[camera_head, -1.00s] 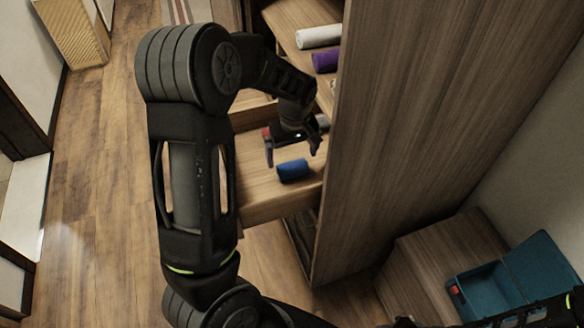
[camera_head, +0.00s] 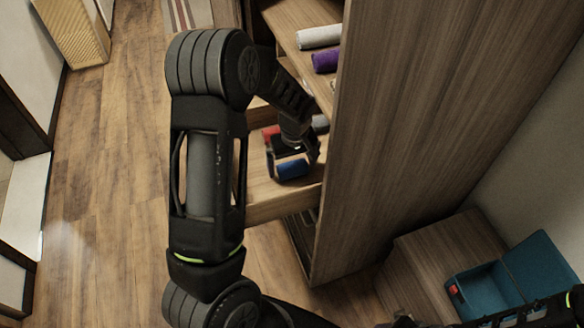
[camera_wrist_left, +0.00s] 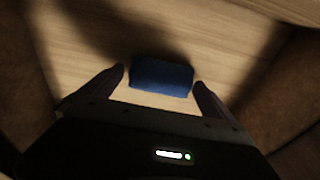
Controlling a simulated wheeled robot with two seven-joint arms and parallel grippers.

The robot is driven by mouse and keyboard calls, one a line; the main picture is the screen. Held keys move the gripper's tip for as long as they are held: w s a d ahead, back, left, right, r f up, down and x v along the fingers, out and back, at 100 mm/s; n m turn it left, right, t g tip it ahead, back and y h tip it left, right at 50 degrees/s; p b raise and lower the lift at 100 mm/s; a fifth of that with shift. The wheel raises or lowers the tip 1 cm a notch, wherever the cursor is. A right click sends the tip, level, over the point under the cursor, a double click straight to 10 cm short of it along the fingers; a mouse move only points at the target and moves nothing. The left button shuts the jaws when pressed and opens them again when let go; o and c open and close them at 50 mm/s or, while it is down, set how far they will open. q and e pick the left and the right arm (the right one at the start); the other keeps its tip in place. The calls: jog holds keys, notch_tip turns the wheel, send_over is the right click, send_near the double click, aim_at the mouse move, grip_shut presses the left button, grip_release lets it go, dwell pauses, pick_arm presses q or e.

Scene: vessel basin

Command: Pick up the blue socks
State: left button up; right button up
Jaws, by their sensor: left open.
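The blue socks (camera_head: 292,169) are a small rolled bundle lying on a wooden shelf or drawer board in the cabinet. They also show in the left wrist view (camera_wrist_left: 162,77), lying crosswise on the wood. My left gripper (camera_head: 291,172) is over the socks, its fingers pointing down on either side of them. In the left wrist view my left gripper (camera_wrist_left: 160,84) is open, one finger near each end of the bundle. I cannot tell whether the fingers touch it. My right gripper does not show clearly.
A red item (camera_head: 270,134) and a grey roll (camera_head: 320,123) lie behind the socks. A white roll (camera_head: 319,36) and a purple roll (camera_head: 326,60) lie on the upper shelf. The tall cabinet side panel (camera_head: 430,120) stands close on the right. An open teal box (camera_head: 485,291) is at lower right.

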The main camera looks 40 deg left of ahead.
aim_at(292, 163)
pick_arm(q)
jog(key=shift+c, duration=0.3)
jog(key=c, duration=1.3)
jog(key=shift+r, duration=0.15)
notch_tip(292, 163, up, 10)
jog(key=shift+f, duration=0.1)
